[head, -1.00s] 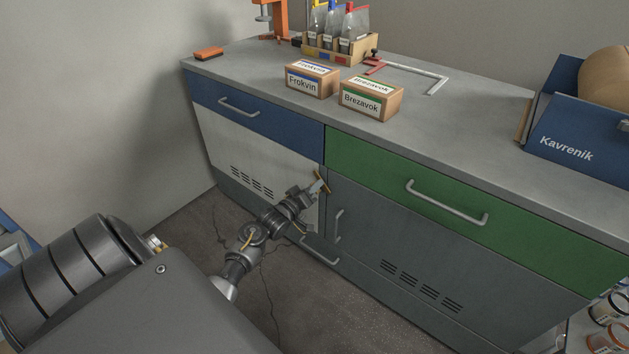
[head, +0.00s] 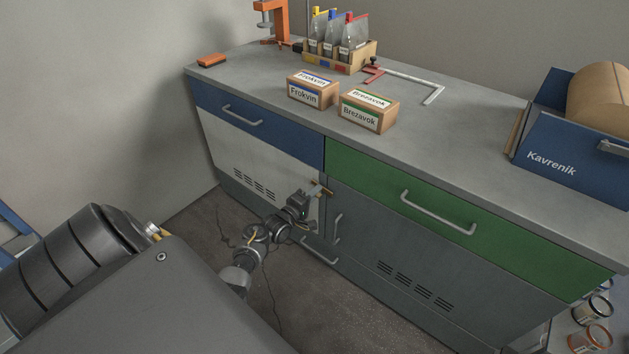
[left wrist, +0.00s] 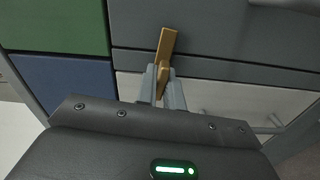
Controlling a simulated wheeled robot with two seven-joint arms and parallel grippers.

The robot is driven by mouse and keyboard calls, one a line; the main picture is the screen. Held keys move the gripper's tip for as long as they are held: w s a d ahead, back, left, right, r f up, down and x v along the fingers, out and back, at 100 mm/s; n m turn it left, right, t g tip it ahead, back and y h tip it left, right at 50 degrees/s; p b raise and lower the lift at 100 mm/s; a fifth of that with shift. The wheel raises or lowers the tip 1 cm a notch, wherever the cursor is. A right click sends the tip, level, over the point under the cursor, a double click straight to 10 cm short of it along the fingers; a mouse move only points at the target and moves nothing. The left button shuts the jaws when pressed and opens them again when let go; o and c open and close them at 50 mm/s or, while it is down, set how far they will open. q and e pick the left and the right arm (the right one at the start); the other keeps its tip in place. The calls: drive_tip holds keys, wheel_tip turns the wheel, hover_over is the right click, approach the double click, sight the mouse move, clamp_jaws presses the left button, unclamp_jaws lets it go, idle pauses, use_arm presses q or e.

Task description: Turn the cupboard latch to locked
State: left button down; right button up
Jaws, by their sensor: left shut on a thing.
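The brass-coloured latch (head: 326,191) is a short bar at the seam between the white door (head: 240,160) and the dark grey door (head: 375,235), just under the drawers. In the left wrist view the latch (left wrist: 168,42) reaches across the seam onto the dark grey door, roughly crosswise to it, with a slight tilt. My left gripper (head: 318,190) is shut on the latch; in the left wrist view its two fingers (left wrist: 162,85) stand either side of the bar's near part. The fingers partly hide the latch in the head view. My right gripper is not in view.
A blue drawer (head: 275,138) and a green drawer (head: 400,180) with bar handles sit above the doors. Upright handle (head: 337,229) is close right of my gripper. Floor ahead is clear.

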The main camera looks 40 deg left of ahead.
use_arm(q)
drive_tip(key=shift+n+p, duration=0.35)
drive_tip(key=shift+n, duration=0.45)
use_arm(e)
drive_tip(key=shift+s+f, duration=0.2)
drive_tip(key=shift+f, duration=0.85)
use_arm(q)
drive_tip(key=c, duration=1.5)
unclamp_jaws()
drive_tip(key=shift+s, duration=0.1)
drive_tip(key=shift+s, duration=0.35)
drive_tip(key=s+p, duration=0.2)
drive_tip(key=s, duration=0.8)
drive_tip(key=shift+d, duration=0.1)
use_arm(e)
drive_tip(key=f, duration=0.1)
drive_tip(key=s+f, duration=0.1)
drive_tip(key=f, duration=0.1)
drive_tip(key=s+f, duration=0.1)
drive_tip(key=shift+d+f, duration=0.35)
